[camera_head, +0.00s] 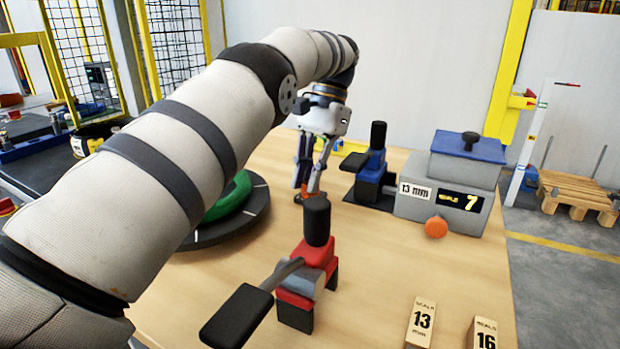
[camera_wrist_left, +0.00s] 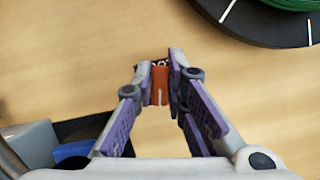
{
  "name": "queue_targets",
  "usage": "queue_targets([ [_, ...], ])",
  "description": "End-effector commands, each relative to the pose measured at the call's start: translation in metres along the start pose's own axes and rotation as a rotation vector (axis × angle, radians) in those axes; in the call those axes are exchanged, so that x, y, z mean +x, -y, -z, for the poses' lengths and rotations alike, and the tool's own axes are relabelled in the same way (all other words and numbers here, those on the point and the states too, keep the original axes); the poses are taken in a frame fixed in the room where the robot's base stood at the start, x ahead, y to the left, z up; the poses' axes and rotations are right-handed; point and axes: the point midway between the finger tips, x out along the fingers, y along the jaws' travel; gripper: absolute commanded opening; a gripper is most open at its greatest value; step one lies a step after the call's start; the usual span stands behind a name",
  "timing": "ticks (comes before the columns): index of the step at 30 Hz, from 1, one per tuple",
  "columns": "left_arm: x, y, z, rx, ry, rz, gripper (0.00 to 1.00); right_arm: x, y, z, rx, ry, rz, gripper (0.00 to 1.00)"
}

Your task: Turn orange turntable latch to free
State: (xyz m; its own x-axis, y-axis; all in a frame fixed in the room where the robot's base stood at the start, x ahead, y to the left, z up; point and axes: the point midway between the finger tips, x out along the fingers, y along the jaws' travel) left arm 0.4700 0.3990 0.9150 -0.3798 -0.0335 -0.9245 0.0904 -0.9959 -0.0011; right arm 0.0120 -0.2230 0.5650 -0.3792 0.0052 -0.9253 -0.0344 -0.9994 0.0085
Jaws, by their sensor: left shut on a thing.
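My left gripper (camera_head: 312,184) reaches down to the table behind the red tool. It is shut on the orange latch (camera_wrist_left: 159,86), a small upright-looking orange piece between the fingertips. In the head view only a little orange shows at the fingertips. The black turntable (camera_head: 254,212) lies left of the gripper, with a green coil (camera_head: 236,196) on it; my left arm hides much of both. In the left wrist view the turntable's edge (camera_wrist_left: 262,36) is at the top right, apart from the fingers. My right gripper is not in view.
A red hand tool (camera_head: 316,254) with black handles stands in front of the gripper. A blue tool (camera_head: 374,165) and a grey box (camera_head: 441,203) with a blue lid stand to the right.

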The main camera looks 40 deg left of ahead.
Motion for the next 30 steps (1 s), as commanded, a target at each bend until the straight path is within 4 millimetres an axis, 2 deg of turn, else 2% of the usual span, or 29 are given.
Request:
queue_targets([
  [1, 0.0054, -0.0008, 0.0010, -0.027, 0.012, -0.017, 0.00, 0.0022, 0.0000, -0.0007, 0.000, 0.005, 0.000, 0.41],
  [12, 0.0051, -0.0021, 0.0008, -0.180, 0.012, -0.079, 0.00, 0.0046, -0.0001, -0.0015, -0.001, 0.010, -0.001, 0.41],
  [30, 0.0052, -0.0022, 0.0007, -0.214, 0.013, -0.092, 0.00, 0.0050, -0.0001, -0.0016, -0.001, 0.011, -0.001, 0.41],
])
